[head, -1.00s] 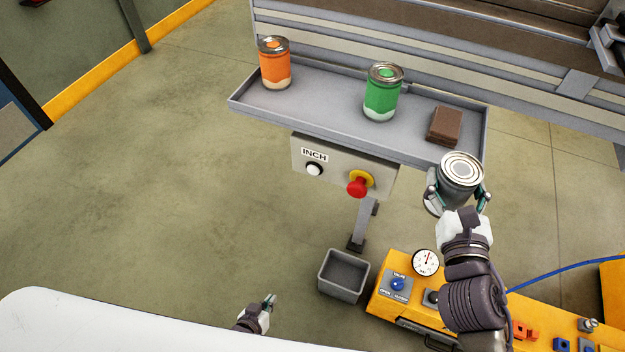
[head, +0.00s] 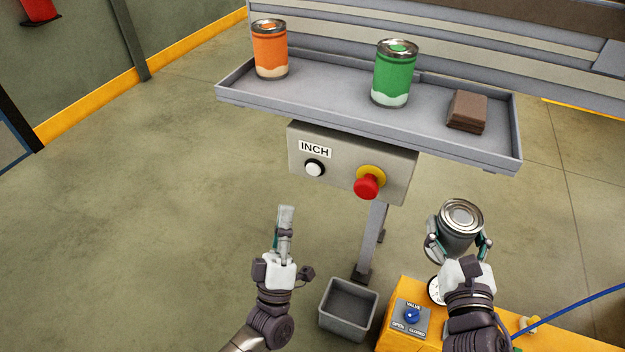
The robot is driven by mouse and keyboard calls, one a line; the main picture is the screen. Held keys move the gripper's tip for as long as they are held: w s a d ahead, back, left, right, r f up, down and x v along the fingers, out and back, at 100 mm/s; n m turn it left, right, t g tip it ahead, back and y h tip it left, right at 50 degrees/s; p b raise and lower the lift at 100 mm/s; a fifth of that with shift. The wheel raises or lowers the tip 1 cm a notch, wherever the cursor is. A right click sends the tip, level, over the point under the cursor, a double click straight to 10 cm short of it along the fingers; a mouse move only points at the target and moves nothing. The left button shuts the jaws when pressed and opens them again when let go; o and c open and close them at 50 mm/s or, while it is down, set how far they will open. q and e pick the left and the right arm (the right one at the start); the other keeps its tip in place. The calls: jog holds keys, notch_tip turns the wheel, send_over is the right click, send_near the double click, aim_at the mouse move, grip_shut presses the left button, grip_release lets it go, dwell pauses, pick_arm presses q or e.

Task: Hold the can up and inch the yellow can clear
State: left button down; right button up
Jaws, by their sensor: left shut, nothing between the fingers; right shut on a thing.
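My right gripper (head: 459,242) is shut on a plain grey metal can (head: 460,217) and holds it upright, right of the control box and in front of the tray's right part. My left gripper (head: 285,215) is shut and empty, its fingers pointing up the picture. It appears below and left of the white INCH button (head: 315,168), apart from it. The button is on the grey control box (head: 340,160), left of a red mushroom button (head: 366,188) on a yellow ring. I see no yellow can in view.
A grey tray (head: 320,112) above the box holds an orange can (head: 270,52), a green can (head: 392,75) and brown blocks (head: 467,110). A grey bin (head: 348,308) stands below. A yellow unit with a blue valve knob (head: 411,315) is at lower right. Floor at left is clear.

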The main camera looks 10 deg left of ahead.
aim_at(314, 169)
pick_arm(q)
jog(key=shift+r, duration=0.1)
